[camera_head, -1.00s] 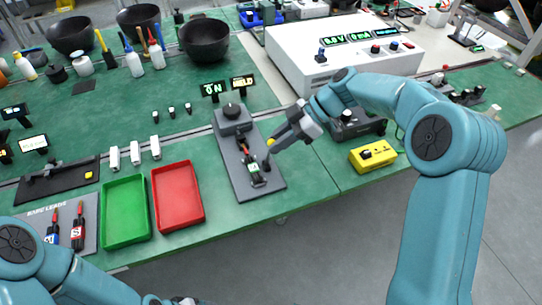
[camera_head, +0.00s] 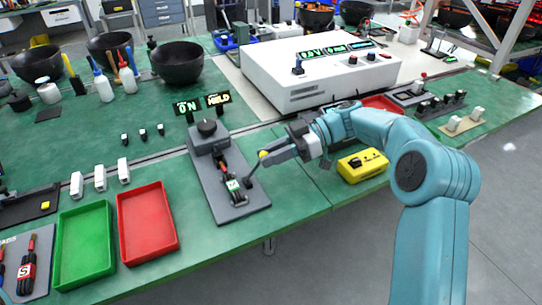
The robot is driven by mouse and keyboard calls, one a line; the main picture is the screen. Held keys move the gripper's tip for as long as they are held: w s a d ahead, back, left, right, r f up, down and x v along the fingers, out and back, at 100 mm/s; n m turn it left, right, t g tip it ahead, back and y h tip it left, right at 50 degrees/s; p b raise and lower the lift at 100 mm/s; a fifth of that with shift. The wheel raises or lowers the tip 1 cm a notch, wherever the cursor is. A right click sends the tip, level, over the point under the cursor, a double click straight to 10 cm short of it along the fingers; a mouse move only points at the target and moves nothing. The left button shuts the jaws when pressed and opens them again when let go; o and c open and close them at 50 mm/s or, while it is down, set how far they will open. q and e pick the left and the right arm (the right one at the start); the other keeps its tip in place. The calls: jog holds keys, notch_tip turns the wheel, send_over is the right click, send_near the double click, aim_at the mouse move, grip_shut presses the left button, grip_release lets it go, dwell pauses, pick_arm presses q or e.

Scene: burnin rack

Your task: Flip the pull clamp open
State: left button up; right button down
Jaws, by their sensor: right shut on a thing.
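The pull clamp (camera_head: 234,186) sits on a grey base plate (camera_head: 213,202) near the front edge of the green bench. It has a small dark mechanism, with red and green-white parts beside it. My right gripper (camera_head: 259,166) reaches in from the right, just above the clamp. It is shut on the clamp's lever, a thin dark piece with a yellow end at the fingers. The fingers hide part of the lever, so its exact angle is hard to tell. My left gripper is out of view.
A red tray (camera_head: 146,224) and a green tray (camera_head: 84,246) lie left. A yellow box (camera_head: 363,165) lies right. A white instrument (camera_head: 310,82) stands behind.

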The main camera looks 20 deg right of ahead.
jog(key=shift+a+f, duration=0.1)
jog(key=shift+f, duration=0.05)
jog(key=c, duration=1.1)
grip_release()
jog(key=shift+o, duration=0.2)
notch_tip(320, 180, up, 20)
jog(key=p, duration=0.4)
jog(key=shift+s, duration=0.1)
